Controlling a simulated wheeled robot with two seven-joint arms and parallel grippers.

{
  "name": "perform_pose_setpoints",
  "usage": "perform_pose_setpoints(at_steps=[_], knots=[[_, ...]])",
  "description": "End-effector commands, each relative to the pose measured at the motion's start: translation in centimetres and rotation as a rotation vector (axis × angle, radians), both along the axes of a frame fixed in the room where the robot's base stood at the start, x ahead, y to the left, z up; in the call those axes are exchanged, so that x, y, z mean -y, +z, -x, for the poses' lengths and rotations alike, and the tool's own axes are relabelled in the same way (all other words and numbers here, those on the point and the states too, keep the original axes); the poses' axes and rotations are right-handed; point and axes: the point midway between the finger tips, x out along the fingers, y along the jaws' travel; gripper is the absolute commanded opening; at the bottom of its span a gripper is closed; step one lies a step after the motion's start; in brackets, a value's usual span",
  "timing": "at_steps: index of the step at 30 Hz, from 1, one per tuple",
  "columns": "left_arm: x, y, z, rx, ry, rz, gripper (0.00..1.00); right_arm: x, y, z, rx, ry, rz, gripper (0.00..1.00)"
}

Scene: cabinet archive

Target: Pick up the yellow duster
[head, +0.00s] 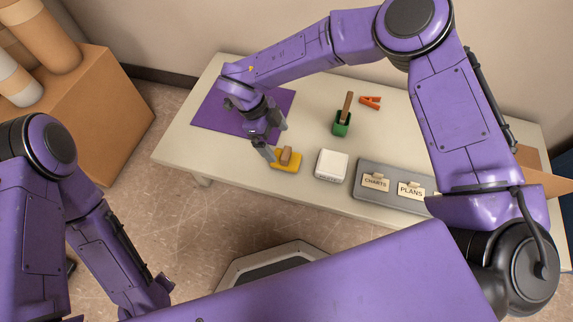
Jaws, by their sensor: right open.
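The yellow duster (287,165) lies on the pale table near its front edge. It has a flat yellow base and a brown block-like handle on top. My right gripper (274,140) is open and reaches in from above, with its fingers just behind and to the left of the duster. One fingertip looks very close to the duster's left end; I cannot tell whether it touches. My left arm hangs low at the left, and its gripper does not show clearly.
A purple mat (210,118) lies at the table's left. A white box (332,165) is right of the duster. A green holder (341,125) with a brown stick and an orange clip (370,102) stand behind. A grey tray (365,191) holds labelled cards. Cardboard tubes (45,35) are at far left.

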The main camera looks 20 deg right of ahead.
Motion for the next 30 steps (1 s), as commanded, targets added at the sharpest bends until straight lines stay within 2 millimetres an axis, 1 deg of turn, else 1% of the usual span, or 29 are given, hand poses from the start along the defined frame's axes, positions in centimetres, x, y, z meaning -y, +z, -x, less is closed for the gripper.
perform_pose_setpoints(at_steps=[1,3,8,13,15,17,22,23,24,26,27,28,29,30], knots=[[0.0,-0.6,0.0,-0.001,0.001,0.001,0.0,0.4,-1.2,0.3,-0.003,0.001,0.002,0.99],[0.1,-1.1,0.1,-0.001,0.001,0.001,0.0,0.9,-2.5,0.6,-0.003,0.001,0.003,0.99],[0.1,-1.9,0.1,-0.001,0.002,0.003,0.0,1.6,-4.5,1.0,0.0,0.002,0.002,0.99],[0.2,-3.8,0.3,-0.004,0.003,0.005,0.0,2.6,-7.4,1.6,-0.001,0.003,0.004,0.99],[0.2,-4.1,0.3,-0.005,0.004,0.006,0.0,3.0,-8.3,1.8,-0.001,0.003,0.004,0.99],[0.3,-4.2,0.3,-0.005,0.004,0.006,0.0,3.2,-8.6,1.9,0.001,0.001,0.004,0.99],[0.3,-3.9,0.3,-0.005,0.004,0.006,0.0,3.2,-8.5,2.0,0.001,0.002,0.004,0.99],[0.3,-3.9,0.3,-0.005,0.004,0.006,0.0,3.2,-8.5,2.0,0.001,0.002,0.004,0.92],[0.3,-3.9,0.3,-0.005,0.004,0.006,0.0,3.2,-8.5,2.0,0.001,0.002,0.004,0.79],[0.3,-3.9,0.3,-0.005,0.004,0.006,0.0,3.2,-8.5,2.0,0.001,0.002,0.004,0.6],[0.3,-3.9,0.3,-0.005,0.004,0.006,0.0,3.2,-8.5,2.0,0.001,0.002,0.004,0.47],[0.3,-3.9,0.3,-0.005,0.004,0.006,0.0,3.2,-8.5,2.0,0.001,0.002,0.004,0.38],[0.3,-3.9,0.3,-0.005,0.004,0.006,0.0,3.2,-8.5,2.0,0.001,0.002,0.004,0.38],[0.3,-3.9,0.3,-0.005,0.004,0.006,0.0,3.2,-8.5,2.0,0.001,0.002,0.004,0.33]])
